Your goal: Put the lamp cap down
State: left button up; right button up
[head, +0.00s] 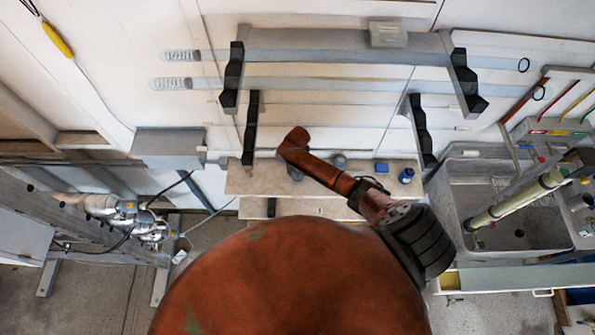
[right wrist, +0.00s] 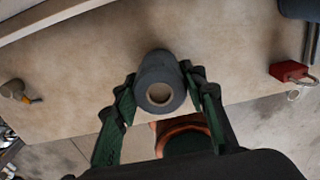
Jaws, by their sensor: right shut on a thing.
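The lamp cap (right wrist: 158,68) is a dark grey, short cylinder with a round, pale hole in its end, seen in the right wrist view. My right gripper (right wrist: 161,78) has its green fingers on both sides of the cap and is shut on it. Behind the cap lies the beige bench top (right wrist: 75,80); I cannot tell whether the cap touches it. In the head view, my right arm reaches over the bench (head: 250,180), and its orange link hides most of the hand. My left gripper is not in view.
Long tubes rest on a wall rack (head: 340,42). A grey sink (head: 470,225) is at right, silver fittings (head: 115,207) at left.

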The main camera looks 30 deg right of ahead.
jog(key=o, duration=1.4)
jog(key=shift+r, duration=3.8)
